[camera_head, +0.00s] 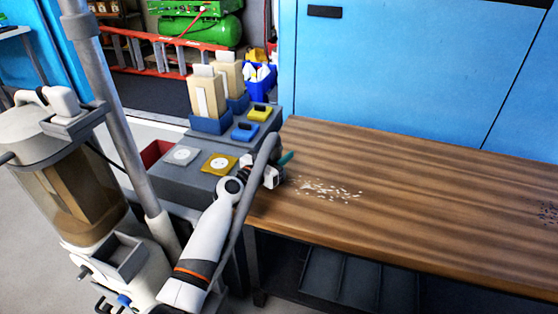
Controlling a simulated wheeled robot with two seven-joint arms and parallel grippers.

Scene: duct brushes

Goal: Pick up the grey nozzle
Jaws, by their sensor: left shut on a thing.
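My left gripper (272,174) is at the left end of the wooden bench, with its white arm (205,250) coming up from below. It is shut on the grey nozzle at the end of a bent grey hose (265,147). The hose arcs over the gripper and runs down along the arm. A small teal piece (287,158) sticks out to the right beside the fingers. The nozzle itself is mostly hidden by the gripper and the hose, so its shape is unclear. My right gripper is not in view.
The wooden bench (400,205) has pale crumbs (330,190) near the gripper and dark crumbs (549,213) at the right edge. A cylindrical machine (75,190) stands farther left.

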